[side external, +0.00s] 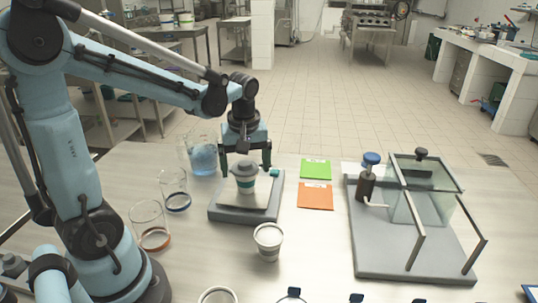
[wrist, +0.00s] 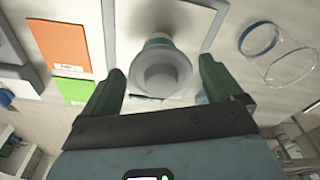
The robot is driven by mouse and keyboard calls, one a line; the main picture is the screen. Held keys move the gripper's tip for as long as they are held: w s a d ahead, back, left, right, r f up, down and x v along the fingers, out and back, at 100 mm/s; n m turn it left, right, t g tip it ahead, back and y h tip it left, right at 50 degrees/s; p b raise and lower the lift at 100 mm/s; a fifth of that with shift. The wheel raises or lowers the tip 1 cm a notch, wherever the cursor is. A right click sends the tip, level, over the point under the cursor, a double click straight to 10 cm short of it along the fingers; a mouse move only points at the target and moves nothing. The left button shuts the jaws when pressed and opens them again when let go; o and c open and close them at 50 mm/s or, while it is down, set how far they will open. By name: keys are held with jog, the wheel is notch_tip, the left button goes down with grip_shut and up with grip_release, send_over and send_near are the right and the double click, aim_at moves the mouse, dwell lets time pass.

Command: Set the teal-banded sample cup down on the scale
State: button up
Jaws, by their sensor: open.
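The teal-banded sample cup (side external: 246,184) has a grey lid and stands upright on the pan of the grey scale (side external: 225,213). My gripper (side external: 247,166) is above it, pointing down, with its two fingers apart on either side of the cup's upper part. In the wrist view the cup's round grey lid (wrist: 160,72) lies between the open green fingers (wrist: 160,82), with a gap on both sides. Part of the scale's pale pan (wrist: 195,18) shows behind the cup there. The cup's underside is hidden.
A white cup (side external: 268,242) stands in front of the scale. Glass beakers (side external: 150,225) stand to the left, and one with blue liquid (side external: 203,158) behind. Green (side external: 316,169) and orange cards (side external: 315,196) lie to the right. A glass-walled enclosure (side external: 425,190) stands further right.

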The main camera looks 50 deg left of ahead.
jog(key=r, duration=0.6)
jog(key=d+r, duration=0.1)
jog(key=r, duration=0.3)
jog(key=shift+s+d, duration=0.1)
jog(key=shift+s, duration=0.15)
jog(key=s+d+f+m+t, duration=0.1)
jog(key=d+f+m+t, duration=0.2)
jog(key=m, duration=0.3)
jog(key=s+d+f+m+t+h, duration=0.1)
jog(key=s+d+f+m+t, duration=0.1)
jog(key=d+m, duration=0.4)
jog(key=shift+s+f+m+t, duration=0.2)
jog(key=shift+f+m+t, duration=0.5)
jog(key=shift+t, duration=0.1)
